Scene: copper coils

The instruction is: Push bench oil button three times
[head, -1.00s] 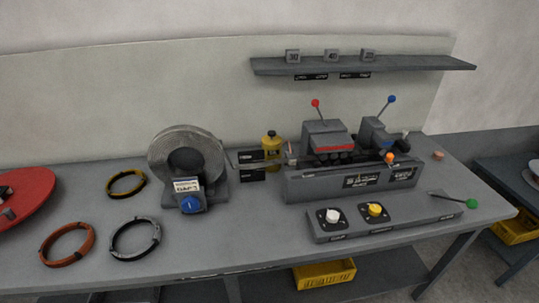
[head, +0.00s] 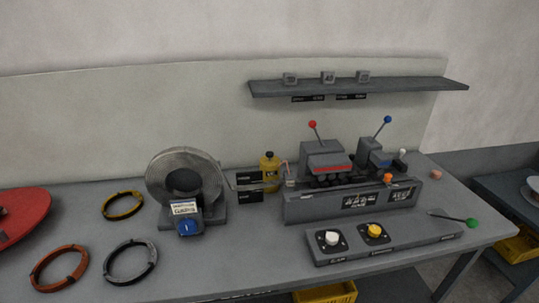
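A grey control panel (head: 345,252) lies along the front right of the bench. It carries a white button (head: 332,238) and a yellow button (head: 375,231), each on a dark square plate. The labels below them are too small to read, so I cannot tell which is the oil button. A blue button (head: 188,228) sits at the foot of a grey coil stand (head: 186,180). Neither of my grippers is in view.
Orange (head: 60,267), grey (head: 130,262) and yellow (head: 122,205) rings lie at left beside a red disc (head: 20,212). Red (head: 312,124) and blue (head: 388,119) knobbed levers rise from the machine. A green-knobbed lever (head: 472,222) sticks out right. A shelf (head: 400,86) hangs above.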

